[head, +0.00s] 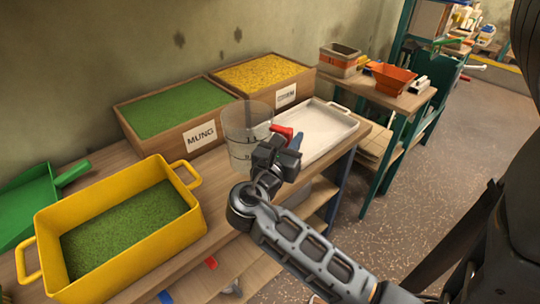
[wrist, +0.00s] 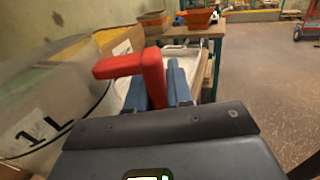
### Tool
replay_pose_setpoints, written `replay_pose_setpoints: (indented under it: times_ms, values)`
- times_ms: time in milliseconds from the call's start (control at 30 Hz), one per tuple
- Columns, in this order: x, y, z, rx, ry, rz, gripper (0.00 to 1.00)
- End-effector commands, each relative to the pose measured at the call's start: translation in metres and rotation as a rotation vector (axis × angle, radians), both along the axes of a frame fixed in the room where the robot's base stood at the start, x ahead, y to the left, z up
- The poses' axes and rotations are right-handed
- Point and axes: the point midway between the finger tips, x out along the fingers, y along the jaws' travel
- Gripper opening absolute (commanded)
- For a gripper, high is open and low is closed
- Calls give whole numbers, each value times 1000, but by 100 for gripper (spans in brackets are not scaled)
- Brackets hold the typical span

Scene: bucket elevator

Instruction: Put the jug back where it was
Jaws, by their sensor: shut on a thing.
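The jug (head: 246,138) is clear with dark level marks and a red handle (head: 283,131). It looks empty and upright. My gripper (head: 292,142) is shut on the red handle; in the wrist view the blue fingers (wrist: 170,80) stand on either side of the handle (wrist: 153,72). The jug's clear wall (wrist: 50,100), marked 1 L, fills the left of that view. In the head view the jug is in front of the mung box and left of the white tray (head: 346,124). I cannot tell whether its base touches the bench; my arm hides part of it.
The mung box (head: 187,138) and a box of yellow grain (head: 302,84) stand along the wall. A yellow tub (head: 120,282) holding green grain is at front left, beside a green scoop (head: 22,208). The white tray looks empty. A second table with an orange bin (head: 391,78) stands behind.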

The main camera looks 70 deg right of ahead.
Motion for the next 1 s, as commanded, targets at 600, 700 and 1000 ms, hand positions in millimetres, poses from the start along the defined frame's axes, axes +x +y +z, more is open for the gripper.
replay_pose_setpoints:
  times_ms: [600,700,1000]
  values:
    - [44,-23,-59,0,3,-1,0]
    - [44,-23,-67,-1,1,0,0]
    - [43,-23,-69,0,-1,0,0]
